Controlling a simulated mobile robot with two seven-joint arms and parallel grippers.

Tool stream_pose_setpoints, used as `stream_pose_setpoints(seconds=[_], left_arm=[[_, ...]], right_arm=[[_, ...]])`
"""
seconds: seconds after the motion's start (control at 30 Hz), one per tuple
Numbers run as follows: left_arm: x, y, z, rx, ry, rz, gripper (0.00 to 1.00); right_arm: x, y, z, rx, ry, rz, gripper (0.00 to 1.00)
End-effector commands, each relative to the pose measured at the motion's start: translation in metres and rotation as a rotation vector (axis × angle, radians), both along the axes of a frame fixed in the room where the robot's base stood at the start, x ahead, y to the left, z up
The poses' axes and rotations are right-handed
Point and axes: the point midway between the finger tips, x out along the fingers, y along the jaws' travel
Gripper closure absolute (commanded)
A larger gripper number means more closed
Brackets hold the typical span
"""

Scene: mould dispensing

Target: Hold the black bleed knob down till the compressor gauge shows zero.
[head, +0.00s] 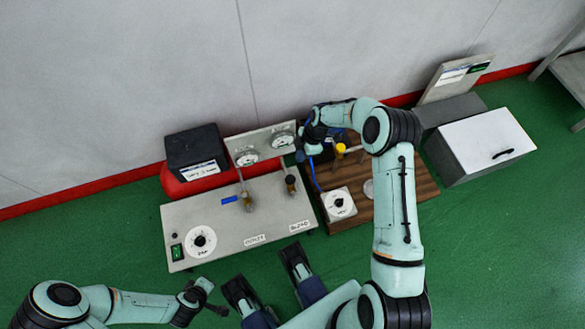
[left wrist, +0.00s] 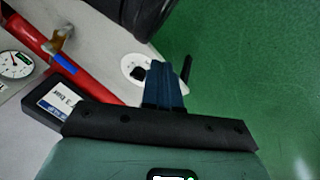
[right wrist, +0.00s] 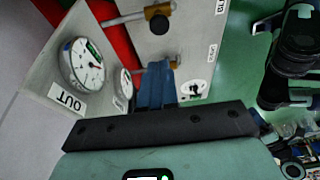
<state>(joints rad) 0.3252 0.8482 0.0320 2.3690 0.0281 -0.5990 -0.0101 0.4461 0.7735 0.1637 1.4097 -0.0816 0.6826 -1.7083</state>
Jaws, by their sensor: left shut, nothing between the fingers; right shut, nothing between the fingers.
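The black bleed knob (head: 290,179) tops a brass fitting on the right part of the grey compressor panel (head: 222,228). In the right wrist view the knob (right wrist: 158,24) is a round dark cap, apart from my gripper's tips in the picture. My right gripper (head: 307,151) is shut and empty, near the right end of the gauge plate. Its blue fingers (right wrist: 157,68) partly hide the other fitting. Two white gauges (head: 246,158) sit on the upright plate; the OUT gauge (right wrist: 87,62) shows a red needle, reading unclear. My left gripper (head: 205,286) is shut and empty in front of the panel.
A red tank (head: 185,185) with a black box (head: 195,152) stands behind the panel. A brown wooden board (head: 418,188) with a white dial unit (head: 339,204) is at right, beside a white-lidded box (head: 480,147).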

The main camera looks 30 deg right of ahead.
Motion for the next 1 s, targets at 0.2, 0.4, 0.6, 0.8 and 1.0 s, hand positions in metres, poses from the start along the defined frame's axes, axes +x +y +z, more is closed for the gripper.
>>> stream_pose_setpoints(seconds=[0.2, 0.4, 0.6, 0.8, 1.0], left_arm=[[0.0, 0.001, 0.0, 0.001, 0.0, 0.001, 1.0], [0.0, 0.0, -0.001, 0.001, 0.001, 0.001, 1.0], [-0.01, 0.002, -0.011, -0.002, 0.033, 0.001, 1.0], [-0.03, 0.005, -0.031, -0.005, 0.102, 0.005, 1.0], [-0.051, 0.008, -0.048, -0.009, 0.174, 0.01, 1.0]], right_arm=[[0.0, -0.001, 0.001, 0.0, -0.001, 0.005, 1.0], [0.0, 0.0, -0.001, 0.0, 0.0, 0.004, 1.0], [0.001, 0.007, -0.021, 0.002, 0.002, 0.006, 1.0], [0.004, 0.019, -0.063, 0.001, 0.003, 0.005, 1.0], [0.006, 0.031, -0.101, 0.001, 0.003, 0.005, 1.0]])
